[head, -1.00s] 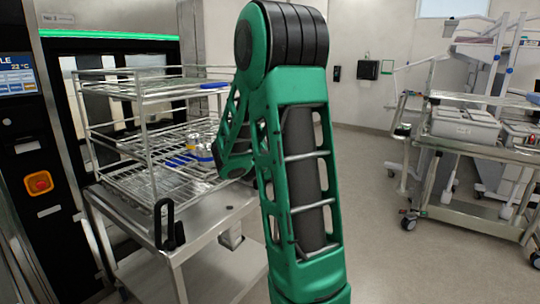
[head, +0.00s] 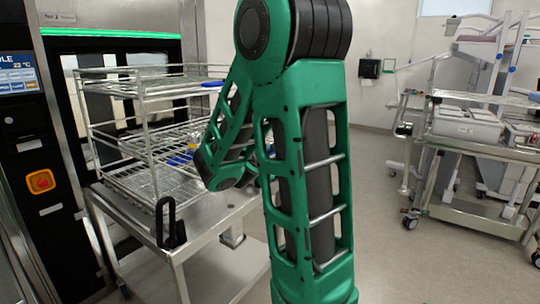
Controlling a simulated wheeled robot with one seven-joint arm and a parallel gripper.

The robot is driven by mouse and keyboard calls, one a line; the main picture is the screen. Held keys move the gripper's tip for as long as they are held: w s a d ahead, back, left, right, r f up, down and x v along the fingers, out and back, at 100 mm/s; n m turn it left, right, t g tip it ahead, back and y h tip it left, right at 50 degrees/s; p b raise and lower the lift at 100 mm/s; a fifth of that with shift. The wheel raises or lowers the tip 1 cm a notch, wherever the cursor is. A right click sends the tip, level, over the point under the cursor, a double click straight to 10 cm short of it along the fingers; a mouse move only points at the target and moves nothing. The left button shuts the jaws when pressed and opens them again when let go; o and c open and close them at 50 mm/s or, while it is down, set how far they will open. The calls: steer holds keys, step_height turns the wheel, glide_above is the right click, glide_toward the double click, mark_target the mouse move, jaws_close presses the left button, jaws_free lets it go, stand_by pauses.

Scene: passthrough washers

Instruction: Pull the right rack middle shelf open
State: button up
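A wire rack (head: 108,90) with stacked shelves stands on a steel trolley (head: 190,236) at the left, in front of the washer. It is the only rack I can make out. Its middle shelf (head: 140,146) is a flat wire grid; its right end is hidden behind my green arm. The lower shelf (head: 145,184) lies just above the trolley top. My arm reaches from the centre toward the rack's right side, with its bent part in front of the shelves. My gripper is hidden behind the arm, so its contact with the shelf cannot be told.
The washer's black panel with a red button (head: 41,182) stands at the far left. A black upright handle (head: 172,222) rises from the trolley's near edge. A second trolley (head: 480,149) with grey boxes stands at the right. The floor (head: 385,235) between the trolleys is clear.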

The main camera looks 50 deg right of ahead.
steer(key=v, duration=0.3)
steer(key=shift+a, duration=0.1)
stand_by(0.5)
steer(key=s+a+f+m+g+y, duration=0.4)
steer(key=s+a+f+m+y, duration=0.2)
steer(key=s+f+m, duration=0.4)
steer(key=s+a+m+g+y, duration=0.1)
steer(key=s+a+m+y, duration=0.2)
steer(key=s+a, duration=0.3)
steer(key=s+a+f+m+g+y, duration=0.1)
steer(key=s+a+m+y, duration=0.3)
steer(key=a, duration=0.7)
steer(key=shift+s+a+f+y, duration=0.2)
steer(key=shift+s+f+y, duration=0.1)
steer(key=shift+s+y, duration=0.55)
